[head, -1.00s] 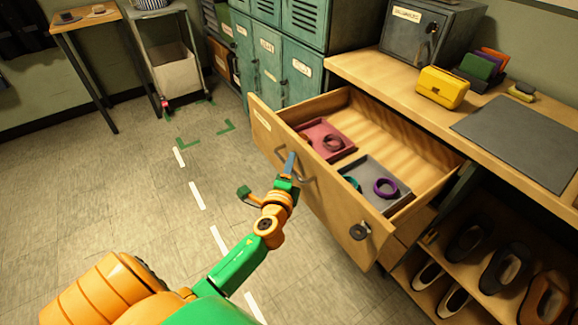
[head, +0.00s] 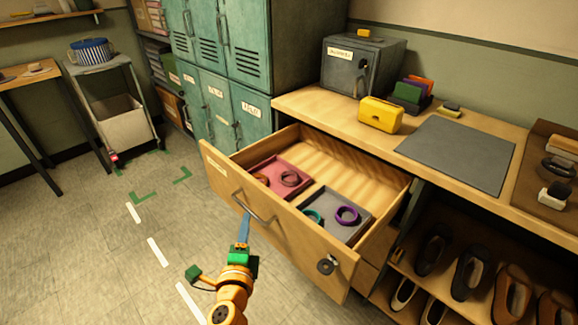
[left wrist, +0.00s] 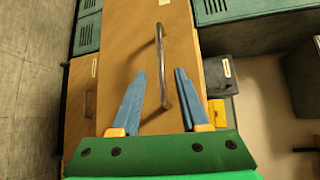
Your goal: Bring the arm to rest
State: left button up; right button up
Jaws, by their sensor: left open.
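My left gripper (head: 243,228) is in front of the open wooden drawer (head: 222,178), low in the head view, near the drawer's metal handle (head: 250,208). In the left wrist view its two blue fingers (left wrist: 160,95) are apart, with nothing held between them. The handle also shows in the left wrist view (left wrist: 160,65), upright in that picture and beyond the fingers; I cannot tell whether they touch it. My right gripper is in neither view.
The drawer holds a pink tray (head: 262,166) and a grey tray (head: 330,232) with rings. The counter above carries a yellow box (head: 380,114), a grey safe (head: 350,72) and a dark mat (head: 455,155). Shoes (head: 470,270) fill shelves at the right. Open floor (head: 90,240) lies left.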

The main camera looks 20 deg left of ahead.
pick_arm(q)
jog(key=s+d+f+n+g+h+p, duration=0.2)
jog(key=s+f+g, duration=0.25)
jog(key=f, duration=0.55)
jog(key=s+d+f+n+g+h+p, duration=0.25)
jog(key=s+f, duration=0.35)
jog(key=f, duration=0.5)
jog(key=s+d+f+n+g+h+p, duration=0.1)
jog(key=s+f+n+g, duration=0.2)
jog(key=s, duration=0.8)
jog(key=s+d+f+n+g+h+p, duration=0.1)
jog(key=s+f+n+g, duration=0.3)
jog(key=s, duration=0.7)
jog(key=shift+s+d+f+n+p, duration=0.2)
jog(key=shift+d+f+n+p, duration=0.25)
jog(key=shift+f, duration=0.5)
